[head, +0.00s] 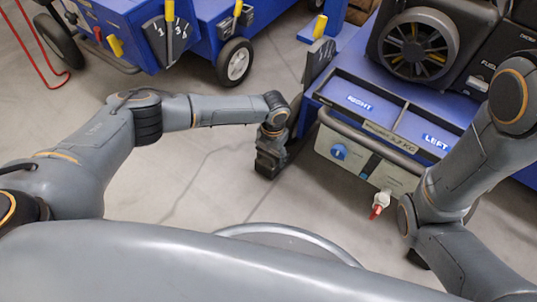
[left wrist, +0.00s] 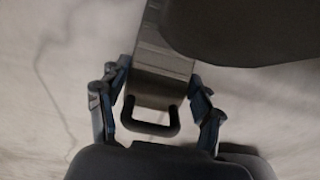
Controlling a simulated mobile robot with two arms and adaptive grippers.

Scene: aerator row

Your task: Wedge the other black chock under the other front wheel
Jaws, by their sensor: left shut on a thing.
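The blue machine (head: 318,95) with bins marked RIGHT and LEFT stands at the right in the head view. Its dark front wheel (head: 297,118) on the left side is mostly hidden behind my left wrist. My left gripper (head: 270,160) is low beside that wheel. In the left wrist view my left gripper (left wrist: 160,85) is shut on a dark chock (left wrist: 165,70) with a loop handle. A large dark round shape (left wrist: 235,25), apparently the wheel, overlaps the chock's far end; I cannot tell whether they touch.
A small black thing (head: 418,259) shows partly behind my right arm. A red-handled tap (head: 379,204) juts from the machine's front. Another blue machine (head: 205,30) with a white-hubbed wheel (head: 235,62) stands at back left. Bare floor (head: 205,185) lies between.

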